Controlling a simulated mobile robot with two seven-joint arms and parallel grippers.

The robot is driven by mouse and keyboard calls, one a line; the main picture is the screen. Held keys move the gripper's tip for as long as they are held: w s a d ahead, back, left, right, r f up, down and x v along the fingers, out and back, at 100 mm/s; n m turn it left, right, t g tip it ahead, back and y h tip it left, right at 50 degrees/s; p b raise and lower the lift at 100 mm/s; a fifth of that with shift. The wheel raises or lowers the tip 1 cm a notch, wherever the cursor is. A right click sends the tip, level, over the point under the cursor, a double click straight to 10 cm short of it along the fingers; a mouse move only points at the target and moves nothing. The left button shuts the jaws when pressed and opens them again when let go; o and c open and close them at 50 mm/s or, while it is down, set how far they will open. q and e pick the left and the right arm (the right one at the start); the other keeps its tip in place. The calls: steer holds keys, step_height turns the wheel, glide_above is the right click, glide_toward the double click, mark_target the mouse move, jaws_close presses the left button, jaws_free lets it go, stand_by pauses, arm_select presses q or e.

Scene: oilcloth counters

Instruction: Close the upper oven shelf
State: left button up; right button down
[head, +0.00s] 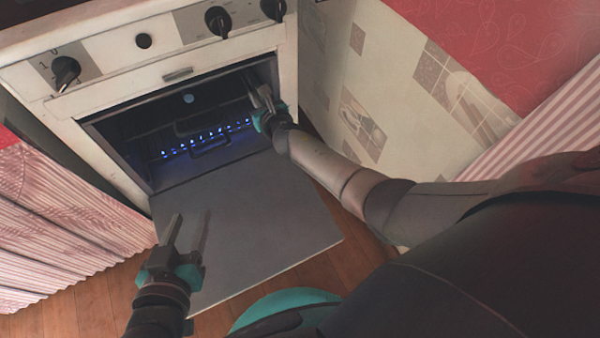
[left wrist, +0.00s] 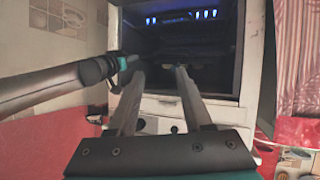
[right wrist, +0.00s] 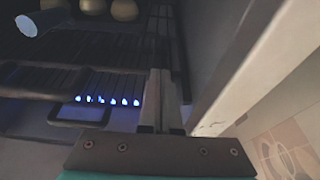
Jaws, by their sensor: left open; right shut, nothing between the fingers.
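The white oven (head: 110,115) stands with its grey door (head: 265,215) folded down flat. Inside the dark cavity are wire shelves; the upper oven shelf (head: 180,130) is dim, and how far out it sits is hard to tell. In the right wrist view dark shelf bars (right wrist: 100,52) run left of my fingers, with a looped handle (right wrist: 80,115) below. My right gripper (head: 262,88) is shut and empty, its fingers inside the opening by the right side wall; touching cannot be told. My left gripper (head: 191,216) is open and empty above the door, apart from the shelves.
A row of blue flames (head: 205,138) burns inside the cavity. Black knobs (head: 66,70) line the front panel above. A patterned cabinet side (head: 400,100) stands right of the oven, and a striped curtain (head: 70,225) hangs left. Wooden floor (head: 345,260) shows around the door.

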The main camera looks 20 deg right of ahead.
arm_select(q)
steer(key=shift+d+r+t+h+b, duration=0.3)
steer(key=shift+d+r+t, duration=0.05)
steer(key=shift+d+t, duration=0.25)
arm_select(e)
steer(key=shift+w, duration=0.9)
steer(key=shift+r, duration=0.15)
arm_select(q)
steer(key=shift+s, duration=0.1)
